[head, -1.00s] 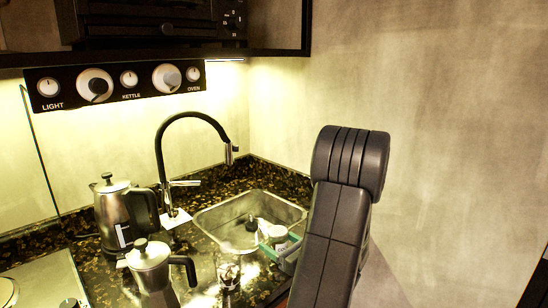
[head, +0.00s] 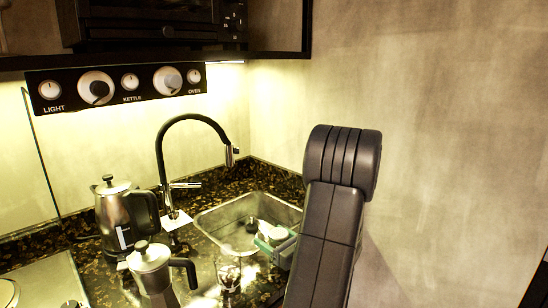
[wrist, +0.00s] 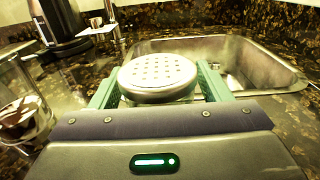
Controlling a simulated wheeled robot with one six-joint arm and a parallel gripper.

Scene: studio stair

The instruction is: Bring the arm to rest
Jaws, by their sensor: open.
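My gripper (wrist: 160,85) has two teal fingers, open, at the front edge of the sink. In the head view it (head: 275,247) shows beside my dark arm, over the sink's right front corner. A round, pale metal piece with a perforated top (wrist: 158,74) sits between the fingers in the wrist view. I cannot tell whether the fingers touch it. My forearm hides part of the counter and wall on the right.
The steel sink (head: 215,219) with black faucet (head: 160,150) lies beyond the gripper. A kettle (head: 117,215), moka pot (head: 152,268) and clear glass (head: 228,272) stand to the left. A cabinet (head: 280,50) hangs above. The wall at right is bare.

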